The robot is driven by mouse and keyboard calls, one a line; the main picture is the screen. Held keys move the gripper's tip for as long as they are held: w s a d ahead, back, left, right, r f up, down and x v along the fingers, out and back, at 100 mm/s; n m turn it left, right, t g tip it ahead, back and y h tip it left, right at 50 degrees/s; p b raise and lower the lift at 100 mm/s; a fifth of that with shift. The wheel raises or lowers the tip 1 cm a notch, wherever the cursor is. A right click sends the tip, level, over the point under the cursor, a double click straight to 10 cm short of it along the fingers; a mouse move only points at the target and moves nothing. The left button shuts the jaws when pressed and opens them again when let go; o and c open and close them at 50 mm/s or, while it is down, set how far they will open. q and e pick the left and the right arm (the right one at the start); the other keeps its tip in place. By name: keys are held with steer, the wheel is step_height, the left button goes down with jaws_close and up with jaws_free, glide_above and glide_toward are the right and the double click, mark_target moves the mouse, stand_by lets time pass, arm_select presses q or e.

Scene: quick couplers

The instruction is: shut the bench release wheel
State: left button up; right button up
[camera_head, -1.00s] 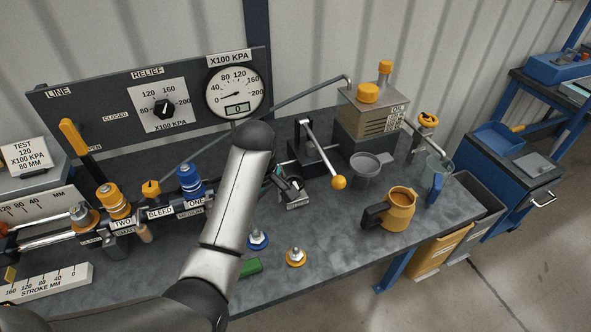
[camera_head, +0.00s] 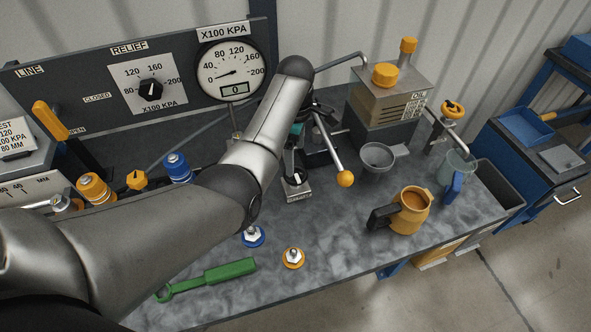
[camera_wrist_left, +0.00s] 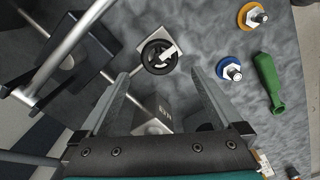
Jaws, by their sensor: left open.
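The release wheel appears to be the small black handwheel (camera_wrist_left: 160,56) with a pale cross piece, seen from above on a square metal plate in the left wrist view. In the head view its labelled metal base (camera_head: 298,191) stands on the bench, and the wheel is mostly hidden by my arm and gripper. My left gripper (camera_wrist_left: 158,78) is open. In the left wrist view the wheel shows just beyond and between its two fingertips, with nothing held. I cannot tell whether they touch it. My right gripper is not in view.
The pump lever with an orange knob (camera_head: 345,178) stands close right of the wheel. A blue coupler (camera_head: 253,237), an orange coupler (camera_head: 293,259) and a green tool (camera_head: 222,274) lie on the near bench. A funnel (camera_head: 377,157) and yellow jug (camera_head: 409,212) are further right.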

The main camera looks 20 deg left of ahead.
mark_target(296, 173)
arm_select(q)
step_height(296, 173, down, 7)
steer(key=shift+r+b, duration=0.1)
steer(key=shift+b, duration=0.75)
steer(key=shift+c, duration=0.2)
steer(key=c, duration=1.2)
steer(key=shift+o, duration=0.2)
